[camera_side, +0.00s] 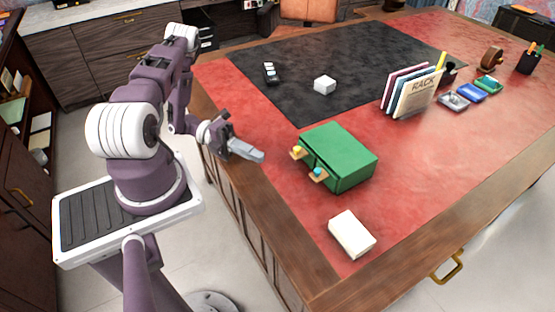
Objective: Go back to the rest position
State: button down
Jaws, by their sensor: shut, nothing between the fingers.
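My gripper (260,156) is shut and empty. It is above the left wooden border of the desk (220,125), pointing right. The green box (345,152), with two wooden tabs bearing a yellow and a blue knob on its near left side, stands on the red leather to the right of my gripper. There is a gap between the fingertips and the box.
A white block (352,234) lies near the front edge. A rack of files (413,93), small trays (472,93), a tape dispenser (491,59) and a pen cup (528,62) stand right.

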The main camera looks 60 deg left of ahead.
jog(key=d+r+m+g+y, duration=0.3)
jog(key=d+r+m+g, duration=0.25)
jog(key=r+m, duration=0.5)
jog(key=d+r+m+g+y, duration=0.35)
jog(key=r+m+g, duration=0.25)
jog(key=r+m, duration=0.4)
jog(key=s+d+r+m+t+y, duration=0.5)
jog(key=s+r+m+t+y, duration=0.3)
jog(key=m, duration=1.2)
jog(key=shift+s+r+m+y, duration=0.35)
jog(key=shift+s+r+y, duration=0.2)
jog(key=shift+s, duration=0.6)
jog(key=shift+t, duration=0.25)
